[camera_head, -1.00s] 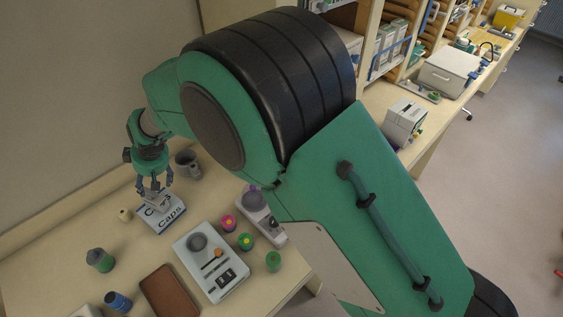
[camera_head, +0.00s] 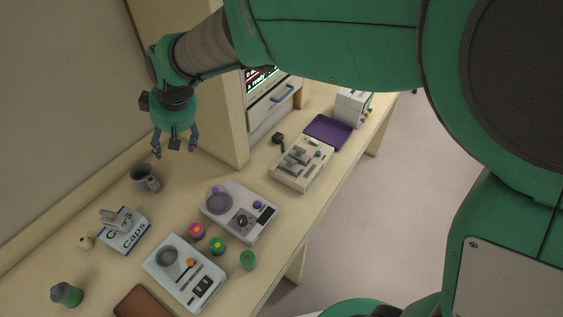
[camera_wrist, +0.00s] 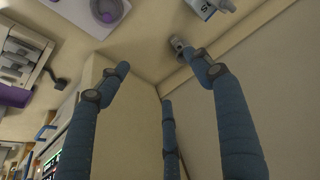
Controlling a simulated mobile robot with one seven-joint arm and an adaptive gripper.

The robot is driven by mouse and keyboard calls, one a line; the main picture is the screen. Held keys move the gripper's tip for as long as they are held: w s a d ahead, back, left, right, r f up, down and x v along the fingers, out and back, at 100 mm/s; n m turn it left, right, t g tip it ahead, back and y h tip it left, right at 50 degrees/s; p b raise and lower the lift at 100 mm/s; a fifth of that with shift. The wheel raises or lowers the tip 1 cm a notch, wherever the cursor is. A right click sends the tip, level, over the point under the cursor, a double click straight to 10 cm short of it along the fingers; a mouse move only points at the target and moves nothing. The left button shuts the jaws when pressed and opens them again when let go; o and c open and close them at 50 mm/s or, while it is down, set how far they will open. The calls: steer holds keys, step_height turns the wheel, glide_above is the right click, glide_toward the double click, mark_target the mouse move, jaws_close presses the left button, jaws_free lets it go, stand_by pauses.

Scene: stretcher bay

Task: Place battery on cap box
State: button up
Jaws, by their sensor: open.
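The cap box (camera_head: 124,239), white with blue edges and "Caps" lettering, lies on the table at the left in the head view. A grey object (camera_head: 113,219), which I take to be the battery, rests on top of it; its exact shape is too small to tell. My gripper (camera_head: 174,146) is open and empty, well above the table and up and right of the box. In the wrist view the fingers of my gripper (camera_wrist: 160,78) are spread with nothing between them. Part of the cap box (camera_wrist: 206,8) shows at the top edge there.
Devices (camera_head: 184,272), (camera_head: 240,212) and several colored round pieces (camera_head: 197,231) lie to the right. A wall post (camera_head: 205,95) rises close to my gripper.

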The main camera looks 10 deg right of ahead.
steer(key=s+d+r+m+t+h, duration=0.15)
steer(key=s+d+r, duration=0.35)
steer(key=d, duration=0.7)
steer(key=s+d+r+m, duration=0.3)
steer(key=s+d+r, duration=0.15)
steer(key=d, duration=0.85)
steer(key=s+d+f+m+h, duration=0.1)
steer(key=s+d+m, duration=0.3)
steer(key=s+d, duration=0.9)
steer(key=s+t+h, duration=0.1)
steer(key=s, duration=0.2)
steer(key=shift+d+m, duration=0.35)
steer(key=shift+d, duration=0.05)
steer(key=shift+s+f, duration=0.1)
steer(key=shift+f, duration=0.05)
step_height(320, 180, down, 9)
steer(key=b, duration=0.9)
